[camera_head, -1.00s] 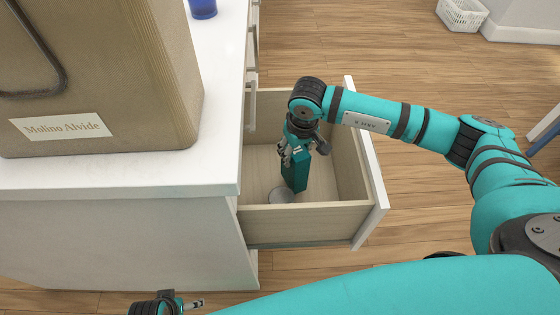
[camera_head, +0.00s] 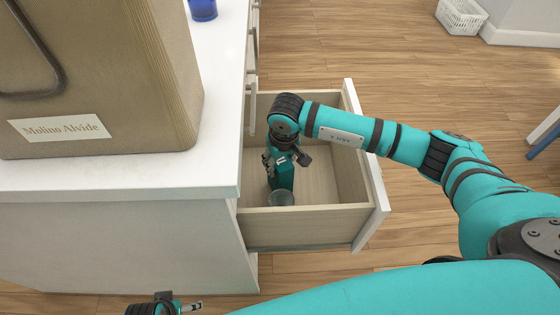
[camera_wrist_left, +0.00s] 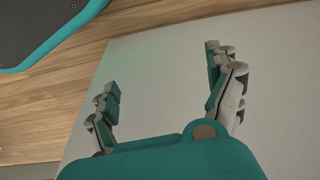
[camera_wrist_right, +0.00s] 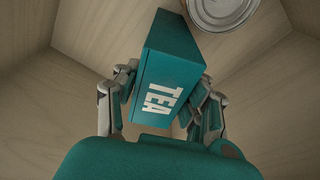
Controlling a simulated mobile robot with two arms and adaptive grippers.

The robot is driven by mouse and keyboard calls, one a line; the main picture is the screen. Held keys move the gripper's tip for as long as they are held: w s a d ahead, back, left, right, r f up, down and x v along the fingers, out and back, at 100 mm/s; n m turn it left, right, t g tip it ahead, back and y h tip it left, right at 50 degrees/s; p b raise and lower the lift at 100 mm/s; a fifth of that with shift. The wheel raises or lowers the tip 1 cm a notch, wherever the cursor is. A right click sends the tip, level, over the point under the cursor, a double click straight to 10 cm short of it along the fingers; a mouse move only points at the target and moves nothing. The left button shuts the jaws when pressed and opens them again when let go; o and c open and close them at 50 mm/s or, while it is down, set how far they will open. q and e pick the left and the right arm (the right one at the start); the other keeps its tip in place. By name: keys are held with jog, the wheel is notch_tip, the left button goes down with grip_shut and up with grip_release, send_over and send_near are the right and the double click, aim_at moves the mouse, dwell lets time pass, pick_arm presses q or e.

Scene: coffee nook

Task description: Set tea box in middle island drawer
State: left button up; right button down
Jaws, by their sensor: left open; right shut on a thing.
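The teal tea box (camera_head: 283,177) is upright inside the open island drawer (camera_head: 310,225). In the right wrist view the box (camera_wrist_right: 165,75) shows its white TEA lettering between my fingers. My right gripper (camera_head: 283,158) reaches down into the drawer and is shut on the tea box. Whether the box touches the drawer floor I cannot tell. My left gripper (camera_wrist_left: 165,85) is open and empty, facing a pale panel; in the head view only a small part of it (camera_head: 180,305) shows at the bottom edge.
A round metal can (camera_wrist_right: 222,10) stands in the drawer beside the box, near the front side wall; it also shows in the head view (camera_head: 282,198). The white counter (camera_head: 150,180) holds a large tan canister (camera_head: 110,80) and a blue cup (camera_head: 203,9). The drawer's right part is bare.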

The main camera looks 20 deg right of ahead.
jog(key=c, duration=0.7)
grip_release()
jog(key=r, duration=0.4)
jog(key=s+r+p, duration=0.1)
jog(key=r, duration=0.7)
jog(key=shift+s+d, duration=0.15)
jog(key=shift+s, duration=0.25)
pick_arm(q)
jog(key=f, duration=0.2)
jog(key=s+f, duration=0.1)
jog(key=f, duration=0.1)
jog(key=shift+f, duration=0.1)
pick_arm(e)
jog(key=shift+w, duration=0.1)
